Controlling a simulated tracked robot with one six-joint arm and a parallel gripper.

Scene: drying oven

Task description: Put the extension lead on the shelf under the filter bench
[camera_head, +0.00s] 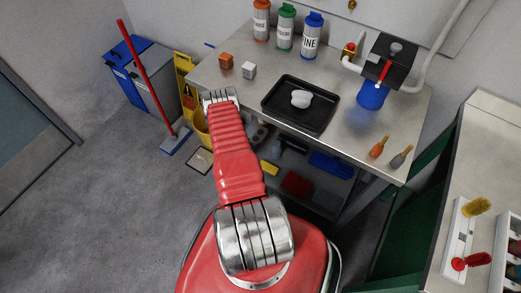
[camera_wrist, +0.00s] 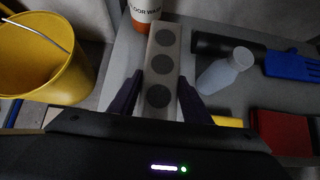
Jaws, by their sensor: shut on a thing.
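The extension lead (camera_wrist: 163,66) is a pale grey bar with three dark round sockets, seen in the wrist view. My gripper (camera_wrist: 160,82) has its two dark fingers on either side of the lead and is shut on it. The lead lies over the grey shelf (camera_wrist: 128,52), with its far end near an orange-and-white floor-wash bottle (camera_wrist: 145,10). Whether it touches the shelf I cannot tell. In the head view the shelf is under the filter bench (camera_head: 222,82), partly hidden by the bench top and my red arm, and my fingers are hidden.
A black-handled blue tool (camera_wrist: 290,66), a red item (camera_wrist: 282,132) and a yellow item (camera_wrist: 228,121) lie further right. A yellow bucket (camera_wrist: 40,55) stands left of the shelf. Bottles and a black tray (camera_head: 272,104) are on the bench.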

